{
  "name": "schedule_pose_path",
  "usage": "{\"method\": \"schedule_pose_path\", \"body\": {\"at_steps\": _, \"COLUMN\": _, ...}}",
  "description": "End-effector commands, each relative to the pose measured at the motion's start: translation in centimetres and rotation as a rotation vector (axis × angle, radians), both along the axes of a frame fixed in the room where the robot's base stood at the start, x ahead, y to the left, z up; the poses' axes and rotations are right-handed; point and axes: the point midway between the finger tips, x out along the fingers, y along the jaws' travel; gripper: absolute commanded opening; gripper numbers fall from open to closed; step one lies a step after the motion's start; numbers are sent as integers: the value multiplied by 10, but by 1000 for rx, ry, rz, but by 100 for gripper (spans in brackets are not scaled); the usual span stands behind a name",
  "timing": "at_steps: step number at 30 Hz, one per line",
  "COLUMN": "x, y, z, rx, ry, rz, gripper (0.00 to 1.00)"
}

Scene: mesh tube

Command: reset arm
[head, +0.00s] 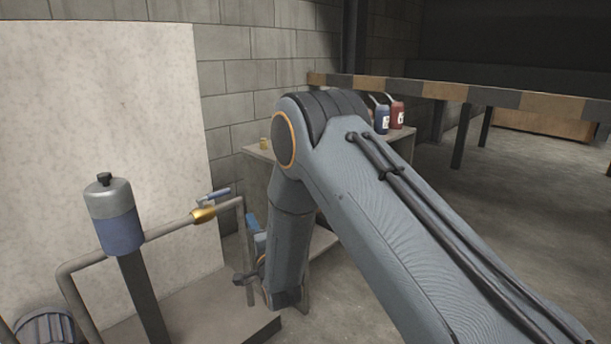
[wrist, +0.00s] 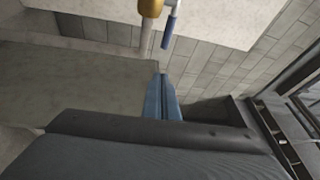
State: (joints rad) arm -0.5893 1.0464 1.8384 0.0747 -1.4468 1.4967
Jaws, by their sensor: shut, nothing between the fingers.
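My gripper (wrist: 162,78) shows in the wrist view as two blue fingers close together, shut with nothing between them. In the head view my bent grey arm fills the middle and right, and its lower end hangs down near the pipe stand. The gripper's fingertips are hard to make out there, partly behind my arm. In the wrist view the brass valve fitting (wrist: 150,8) and its blue handle (wrist: 171,28) lie above the fingertips, apart from them.
The brass valve (head: 203,214) sits on a grey pipe beside a blue-banded cylinder (head: 121,228) at left. A pale panel (head: 100,110) stands behind. A shelf (head: 262,152) behind my arm holds blue (head: 381,118) and red (head: 397,115) bottles. Floor at right is open.

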Motion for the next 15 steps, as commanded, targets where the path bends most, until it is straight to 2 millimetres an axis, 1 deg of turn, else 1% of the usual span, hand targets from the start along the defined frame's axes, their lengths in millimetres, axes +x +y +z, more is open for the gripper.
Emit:
{"method": "schedule_pose_path", "body": {"at_steps": 1, "x": 5, "y": -4, "z": 11, "rx": -47, "ry": 14, "rz": -10, "gripper": 0}}
{"method": "schedule_pose_path", "body": {"at_steps": 4, "x": 10, "y": -15, "z": 25, "rx": -185, "ry": 64, "rz": -28, "gripper": 0}}
{"method": "schedule_pose_path", "body": {"at_steps": 8, "x": 7, "y": -37, "z": 41, "rx": -386, "ry": 141, "rz": -32, "gripper": 0}}
{"method": "schedule_pose_path", "body": {"at_steps": 11, "x": -3, "y": -57, "z": 51, "rx": -540, "ry": 199, "rz": -16, "gripper": 0}}
{"method": "schedule_pose_path", "body": {"at_steps": 14, "x": -20, "y": -80, "z": 60, "rx": -686, "ry": 259, "rz": 15, "gripper": 0}}
{"method": "schedule_pose_path", "body": {"at_steps": 15, "x": -29, "y": -90, "z": 63, "rx": -745, "ry": 283, "rz": 31, "gripper": 0}}
